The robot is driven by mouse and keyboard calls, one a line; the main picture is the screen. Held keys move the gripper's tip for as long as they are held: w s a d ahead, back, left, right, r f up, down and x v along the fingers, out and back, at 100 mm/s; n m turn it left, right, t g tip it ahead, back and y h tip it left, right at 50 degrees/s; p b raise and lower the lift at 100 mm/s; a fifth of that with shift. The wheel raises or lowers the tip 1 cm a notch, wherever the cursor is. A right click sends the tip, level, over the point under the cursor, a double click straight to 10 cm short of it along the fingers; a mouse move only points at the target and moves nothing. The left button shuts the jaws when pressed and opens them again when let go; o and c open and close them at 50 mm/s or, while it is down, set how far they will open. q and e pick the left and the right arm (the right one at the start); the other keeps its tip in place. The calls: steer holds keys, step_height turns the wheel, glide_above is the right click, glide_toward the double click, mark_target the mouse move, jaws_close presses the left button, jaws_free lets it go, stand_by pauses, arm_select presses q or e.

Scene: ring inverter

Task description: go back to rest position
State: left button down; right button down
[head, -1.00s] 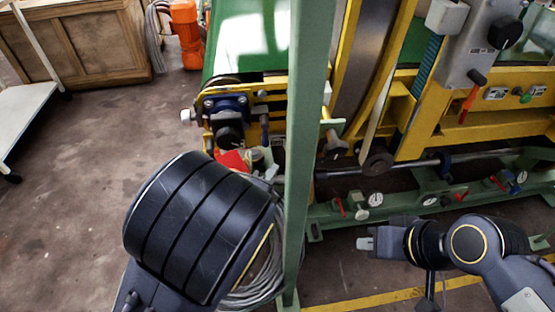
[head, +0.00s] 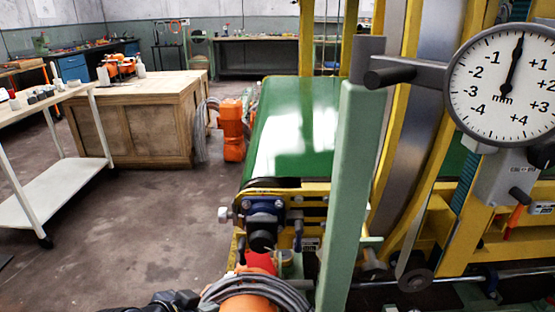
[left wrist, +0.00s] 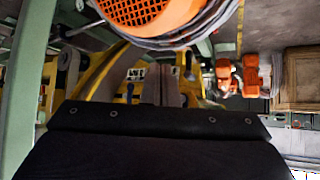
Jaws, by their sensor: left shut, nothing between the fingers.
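My left gripper (head: 172,299) shows only as a dark piece at the bottom edge of the head view, left of an orange housing. It is shut and holds nothing. Its fingertips are not clearly seen. In the left wrist view a broad dark part of my own arm or gripper fills the lower half. My right gripper is not in the head view now. The ring inverter has a yellow frame (head: 285,186) and a green belt (head: 300,130).
A green post (head: 345,190) stands close in front of the machine, with a large dial gauge (head: 510,85) at right. The orange housing (head: 250,302) carries coiled grey cable. A white cart (head: 65,180) and wooden cabinet (head: 140,120) stand left. The floor (head: 130,240) between is clear.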

arm_select(q)
steer(key=s+a+r+n+g+y, duration=0.1)
steer(key=s+a+n, duration=0.25)
steer(key=s, duration=0.35)
steer(key=s+a+r+n+g, duration=0.1)
steer(key=s+a+r+n, duration=0.1)
steer(key=s+a+n, duration=0.3)
step_height(320, 180, up, 27)
steer(key=s+d+p, duration=0.1)
steer(key=s+p, duration=0.1)
steer(key=p, duration=2.5)
steer(key=shift+s+d+m+g, duration=0.15)
steer(key=shift+d+m+g, duration=0.15)
steer(key=shift+d+m, duration=0.1)
steer(key=shift+f, duration=0.1)
